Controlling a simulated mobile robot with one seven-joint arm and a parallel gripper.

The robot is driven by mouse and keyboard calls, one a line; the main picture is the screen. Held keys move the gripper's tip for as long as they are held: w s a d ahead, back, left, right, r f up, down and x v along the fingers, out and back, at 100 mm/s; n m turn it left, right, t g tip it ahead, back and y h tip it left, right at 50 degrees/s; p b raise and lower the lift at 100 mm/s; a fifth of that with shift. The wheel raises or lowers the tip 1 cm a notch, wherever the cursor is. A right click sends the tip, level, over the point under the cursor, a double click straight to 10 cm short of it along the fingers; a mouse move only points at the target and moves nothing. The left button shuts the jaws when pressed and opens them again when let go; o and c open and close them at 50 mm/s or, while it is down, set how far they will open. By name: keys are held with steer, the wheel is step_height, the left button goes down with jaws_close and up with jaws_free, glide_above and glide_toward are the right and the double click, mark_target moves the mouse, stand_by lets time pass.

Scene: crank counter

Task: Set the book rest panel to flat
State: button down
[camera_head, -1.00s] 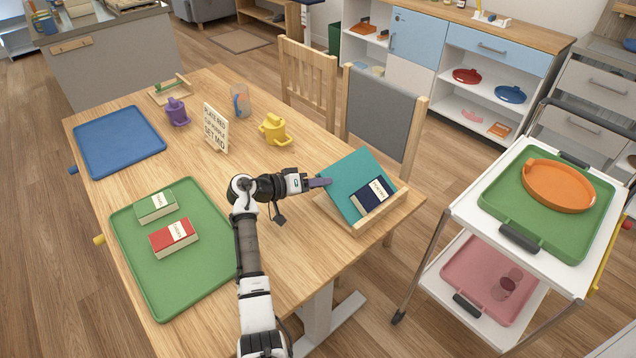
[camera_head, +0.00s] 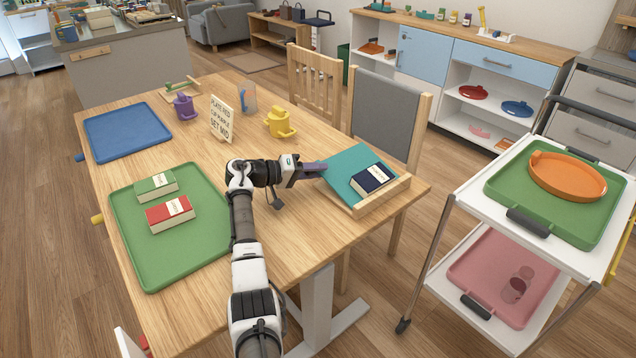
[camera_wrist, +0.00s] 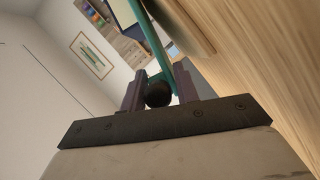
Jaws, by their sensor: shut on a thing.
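The book rest has a teal panel (camera_head: 350,166) tilted at a low slope on a wooden base (camera_head: 384,198) at the right end of the table. A dark blue book (camera_head: 372,179) lies on the panel, low against the front ledge. My gripper (camera_head: 318,168) is at the panel's left edge. In the wrist view, the purple fingers (camera_wrist: 158,92) are closed around the teal panel's edge (camera_wrist: 155,40), with a dark round knob (camera_wrist: 158,94) between them. The panel's underside and its support are mostly hidden.
A trolley (camera_head: 470,199) stands right of the table.

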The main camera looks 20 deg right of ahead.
steer(key=shift+f, duration=0.1)
steer(key=c, duration=1.2)
jaws_free()
steer(key=a+r, duration=0.1)
steer(key=a, duration=0.3)
steer(key=a+b, duration=0.1)
steer(key=a, duration=0.4)
steer(key=a+r+b, duration=0.1)
steer(key=a, duration=0.3)
steer(key=shift+a+r, duration=0.35)
steer(key=shift+c, duration=0.3)
